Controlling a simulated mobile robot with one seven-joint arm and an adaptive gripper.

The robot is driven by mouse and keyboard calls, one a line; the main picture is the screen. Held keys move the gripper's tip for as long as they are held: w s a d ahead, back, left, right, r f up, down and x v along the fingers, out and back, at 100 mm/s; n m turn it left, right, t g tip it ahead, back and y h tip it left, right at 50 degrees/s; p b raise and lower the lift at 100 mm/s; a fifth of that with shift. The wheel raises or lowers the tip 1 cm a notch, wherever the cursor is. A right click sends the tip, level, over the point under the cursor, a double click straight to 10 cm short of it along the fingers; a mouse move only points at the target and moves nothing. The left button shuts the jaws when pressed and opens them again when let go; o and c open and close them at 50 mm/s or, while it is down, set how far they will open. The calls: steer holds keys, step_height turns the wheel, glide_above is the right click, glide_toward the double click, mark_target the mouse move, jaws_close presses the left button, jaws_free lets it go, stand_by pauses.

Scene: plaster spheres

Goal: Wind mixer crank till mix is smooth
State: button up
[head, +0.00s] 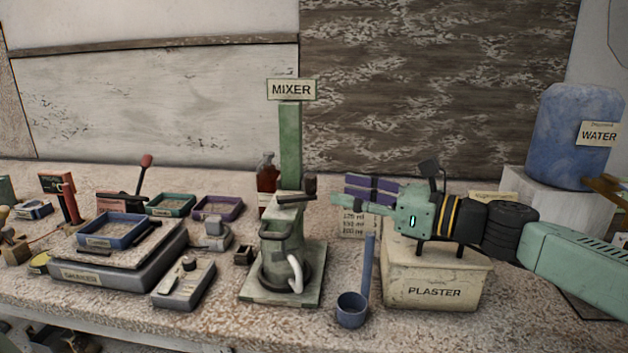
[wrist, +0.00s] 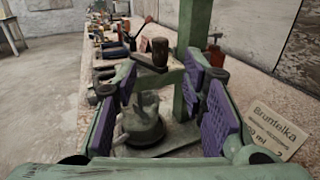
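The green mixer (head: 290,145) stands upright on the bench under a MIXER sign. Its dark crank (head: 309,187) sits on the arm above the jug, with a short upright knob at its end. In the wrist view the crank knob (wrist: 156,50) shows beyond and between my finger pads. A grey-green jug (head: 283,248) with a pale handle stands on the mixer base; it also shows in the wrist view (wrist: 143,122). The mix inside cannot be seen. My gripper (head: 350,191) is open and empty, to the right of the crank and apart from it. Its purple pads are spread wide (wrist: 170,95).
A PLASTER box (head: 435,290) stands beneath my gripper, with a blue long-handled scoop (head: 352,309) beside it. A note card (wrist: 272,130) is close to the right finger. The SHAKER (head: 110,267) and several trays fill the left. A blue WATER container (head: 572,135) stands at right.

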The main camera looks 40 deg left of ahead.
mark_target(311, 194)
steer(key=a, duration=0.2)
steer(key=a+p, duration=0.1)
steer(key=a, duration=0.2)
steer(key=s+a, duration=0.1)
steer(key=a, duration=0.2)
steer(key=shift+s+a+p, duration=0.1)
steer(key=shift+a+p, duration=0.1)
steer(key=shift+p, duration=0.1)
steer(key=shift+c, duration=0.6)
jaws_close()
